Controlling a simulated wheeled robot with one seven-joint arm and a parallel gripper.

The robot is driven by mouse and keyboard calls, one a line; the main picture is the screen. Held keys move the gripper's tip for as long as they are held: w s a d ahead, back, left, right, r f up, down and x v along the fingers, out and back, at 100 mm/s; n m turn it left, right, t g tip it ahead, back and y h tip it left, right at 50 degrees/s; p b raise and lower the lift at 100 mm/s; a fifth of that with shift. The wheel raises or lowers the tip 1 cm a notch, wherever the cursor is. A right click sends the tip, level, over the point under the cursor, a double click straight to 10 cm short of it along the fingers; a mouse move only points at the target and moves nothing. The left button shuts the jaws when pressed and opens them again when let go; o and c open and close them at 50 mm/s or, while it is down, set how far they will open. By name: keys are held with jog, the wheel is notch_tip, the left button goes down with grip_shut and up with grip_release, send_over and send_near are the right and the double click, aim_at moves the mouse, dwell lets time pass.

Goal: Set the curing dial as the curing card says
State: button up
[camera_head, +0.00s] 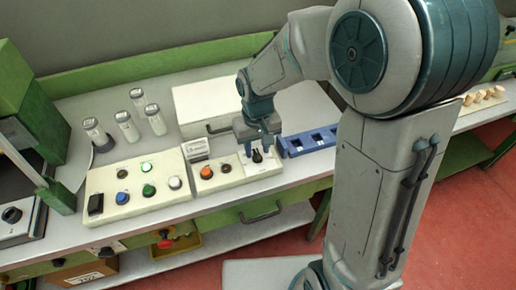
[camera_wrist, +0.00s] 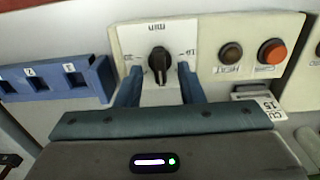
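The curing dial (camera_head: 257,157) is a black knob on a white panel. In the wrist view the knob (camera_wrist: 159,66) stands with its ridge about upright in the picture, below upside-down "min" lettering; the small numbers at its sides are hard to read. My gripper (camera_head: 257,146) is over the dial. In the wrist view my gripper (camera_wrist: 160,88) is open, with one blue finger on each side of the knob and visible gaps between. A card (camera_wrist: 271,107) reading "CU" and "15" shows partly in the wrist view; its small stand (camera_head: 195,148) is left of the dial.
An orange button (camera_wrist: 272,51) and a dark HEAT button (camera_wrist: 231,53) sit beside the dial. A blue numbered rack (camera_head: 310,140) is on its other side. A button panel (camera_head: 135,188), several white-labelled jars (camera_head: 127,126) and a white box (camera_head: 205,100) stand nearby.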

jog(key=shift+f, duration=0.6)
grip_shut()
jog(key=shift+n, duration=0.3)
jog(key=n, duration=0.4)
jog(key=shift+r+n, duration=0.1)
jog(key=shift+n, duration=0.2)
jog(key=shift+n+p, duration=0.65)
jog(key=shift+n, duration=1.55)
